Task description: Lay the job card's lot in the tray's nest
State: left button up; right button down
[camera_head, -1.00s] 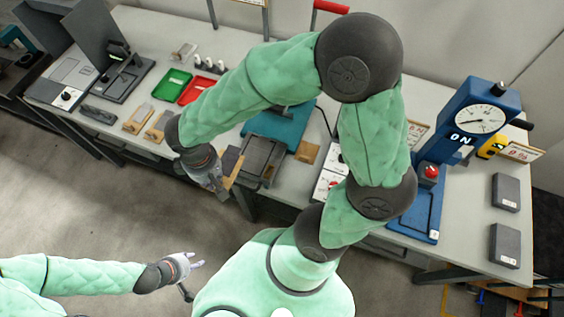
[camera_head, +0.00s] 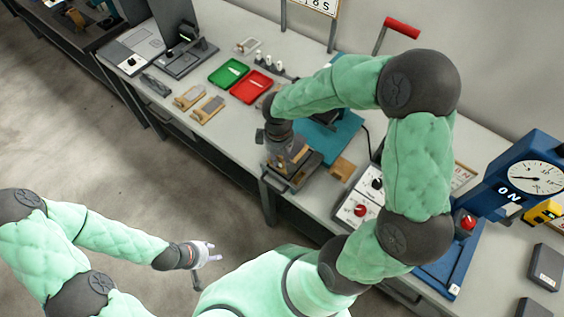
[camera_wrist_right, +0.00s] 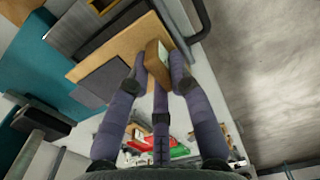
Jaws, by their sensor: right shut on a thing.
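My right gripper (camera_head: 286,158) is shut on the wooden handle block (camera_wrist_right: 157,58) of a wooden board (camera_wrist_right: 112,58) that carries a grey slab (camera_wrist_right: 103,82). It is over the dark tray (camera_head: 310,174) at the table's front edge. The arm and gripper hide most of the tray and its nest. The board's tan wood (camera_head: 297,150) shows just under the gripper; I cannot tell if it touches the tray. Two similar wooden boards with grey pieces (camera_head: 190,97) (camera_head: 208,109) lie left on the table. My left gripper (camera_head: 208,254) is open and empty, away from the table.
A green tray (camera_head: 228,73) and a red tray (camera_head: 250,87) lie behind the boards. A teal machine base (camera_head: 340,135) stands behind the dark tray, with a small wooden block (camera_head: 342,167) beside it. A switch box (camera_head: 362,207) and blue gauge press (camera_head: 520,175) are to the right. A sign (camera_head: 320,8) is partly cut off.

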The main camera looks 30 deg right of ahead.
jog(key=shift+w+d+f, duration=0.2)
jog(key=shift+d+f, duration=0.3)
jog(key=shift+f, duration=0.2)
jog(key=shift+w+d+f+b, duration=0.1)
jog(key=shift+f+b, duration=0.2)
jog(key=shift+f, duration=0.6)
jog(key=shift+w+d+f+b, duration=0.1)
jog(key=shift+f+b, duration=0.2)
jog(key=shift+f, duration=0.55)
jog(key=shift+f, duration=0.15)
jog(key=c, duration=1.1)
grip_release()
jog(key=shift+r, duration=0.3)
notch_tip(320, 180, up, 12)
jog(key=p, duration=0.3)
jog(key=shift+f, duration=0.15)
